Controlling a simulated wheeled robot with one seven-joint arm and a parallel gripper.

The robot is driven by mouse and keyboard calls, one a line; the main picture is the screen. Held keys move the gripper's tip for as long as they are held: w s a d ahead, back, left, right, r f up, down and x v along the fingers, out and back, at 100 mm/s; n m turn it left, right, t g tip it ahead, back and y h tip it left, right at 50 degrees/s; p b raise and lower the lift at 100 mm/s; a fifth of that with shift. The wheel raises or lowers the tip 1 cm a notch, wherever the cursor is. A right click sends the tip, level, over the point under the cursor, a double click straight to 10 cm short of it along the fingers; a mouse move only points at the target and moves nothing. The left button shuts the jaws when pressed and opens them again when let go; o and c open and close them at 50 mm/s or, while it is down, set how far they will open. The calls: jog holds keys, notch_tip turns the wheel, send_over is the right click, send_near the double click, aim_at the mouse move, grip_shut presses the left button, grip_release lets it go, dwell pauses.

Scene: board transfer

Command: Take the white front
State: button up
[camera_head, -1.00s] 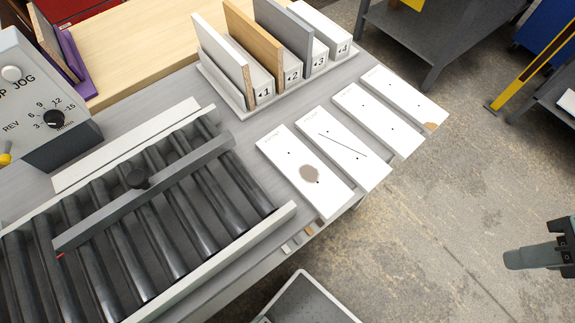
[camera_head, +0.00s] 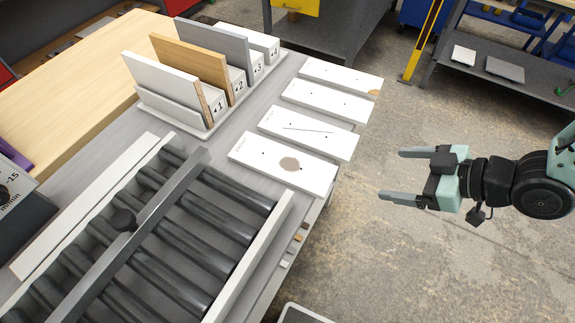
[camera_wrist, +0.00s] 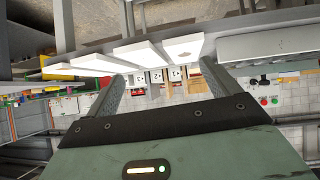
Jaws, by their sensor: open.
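A white board (camera_head: 160,78) stands upright in the slot marked 1 of a rack (camera_head: 180,122). Four white panels lie flat in a row on the bench: one with a brown stain (camera_head: 262,160), one with a dark line (camera_head: 300,139), one with only small dark holes (camera_head: 330,101) and one with a brown corner (camera_head: 340,76). My gripper (camera_head: 392,174) is open and empty, right of the panels and apart from them, over the floor. In the wrist view the panels, such as the stained one (camera_wrist: 185,45), show beyond the open fingers.
A wood-coloured board (camera_head: 190,66) and a grey board (camera_head: 215,46) stand in slots 2 and 3. A roller conveyor (camera_head: 190,235) with a dark bar across it lies left of the panels. Floor (camera_head: 380,265) is clear around my gripper.

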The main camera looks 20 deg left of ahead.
jog(key=s+f+g+y, duration=0.1)
jog(key=s+y, duration=0.2)
jog(key=n+p, duration=0.1)
jog(key=p, duration=0.2)
send_near(306, 171)
jog(key=x, duration=0.3)
jog(key=shift+g, duration=0.3)
jog(key=p+x, duration=0.2)
jog(key=x, duration=0.2)
jog(key=shift+a, duration=0.25)
jog(key=shift+w+a+f, duration=0.15)
jog(key=shift+a+f, duration=0.1)
jog(key=shift+a, duration=0.1)
jog(key=shift+c, duration=0.3)
jog(key=c, duration=0.8)
